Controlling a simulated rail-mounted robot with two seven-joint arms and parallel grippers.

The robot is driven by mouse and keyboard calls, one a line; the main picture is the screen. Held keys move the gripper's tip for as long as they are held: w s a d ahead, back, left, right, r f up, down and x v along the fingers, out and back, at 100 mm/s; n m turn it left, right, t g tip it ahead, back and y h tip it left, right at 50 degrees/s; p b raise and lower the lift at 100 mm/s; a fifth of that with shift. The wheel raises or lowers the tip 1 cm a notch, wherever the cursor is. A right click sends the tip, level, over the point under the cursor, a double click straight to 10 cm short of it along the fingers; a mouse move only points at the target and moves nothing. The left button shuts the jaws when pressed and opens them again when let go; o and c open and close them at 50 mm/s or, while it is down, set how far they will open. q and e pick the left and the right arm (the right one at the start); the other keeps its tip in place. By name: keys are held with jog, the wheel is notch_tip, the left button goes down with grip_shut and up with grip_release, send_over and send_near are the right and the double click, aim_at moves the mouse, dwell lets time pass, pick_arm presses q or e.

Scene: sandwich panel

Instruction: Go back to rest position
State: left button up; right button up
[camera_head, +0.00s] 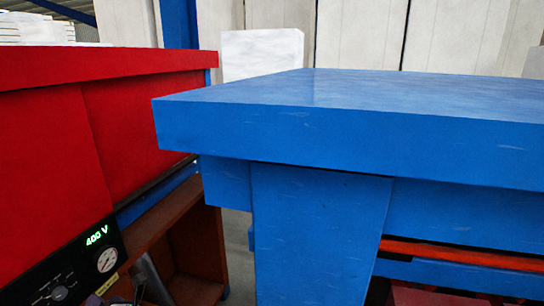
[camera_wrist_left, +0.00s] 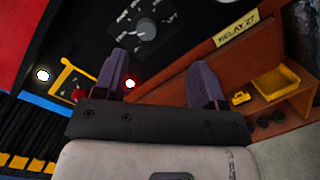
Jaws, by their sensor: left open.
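My left gripper (camera_wrist_left: 157,78) shows from behind in the left wrist view, with its two purple fingers spread wide and nothing between them. In the head view only a small part of my left gripper (camera_head: 125,288) shows at the bottom left edge, just right of the black control panel (camera_head: 70,268). It is in front of a brown wooden shelf unit (camera_head: 202,245). The rest of it is cut off by the frame. My right gripper is in neither view.
A red cabinet (camera_head: 130,125) is on the left; its panel has a knob, a gauge and a "400 V" display. A large blue table (camera_head: 340,135) fills the right. A yellow tray (camera_wrist_left: 276,81) sits on the shelf. A narrow floor gap (camera_head: 238,250) separates shelf and table.

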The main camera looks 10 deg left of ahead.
pick_arm(q)
jog(key=w+d+r+m+t+h, duration=0.85)
jog(key=m+t, duration=0.65)
jog(key=m, duration=0.3)
jog(key=s+d+r+m+g+h, duration=0.15)
jog(key=d+r+m+h, duration=0.35)
jog(key=d+m+h, duration=0.85)
jog(key=s+d+f+m+g+y, duration=0.1)
jog(key=s+d+f+m+g, duration=0.3)
jog(key=s+f, duration=0.8)
jog(key=s+d+f+m+g+y, duration=0.2)
jog(key=s+f+m+g, duration=0.4)
jog(key=s, duration=0.9)
jog(key=s+d+f+m+g+y, duration=0.1)
jog(key=s+d+f+m+g, duration=0.2)
jog(key=s+f, duration=0.95)
notch_tip(320, 180, up, 17)
jog(key=n+g+p, duration=0.1)
jog(key=p, duration=1.3)
jog(key=shift+s+d+f+p, duration=0.15)
jog(key=shift+s+p, duration=0.25)
jog(key=shift+s, duration=0.05)
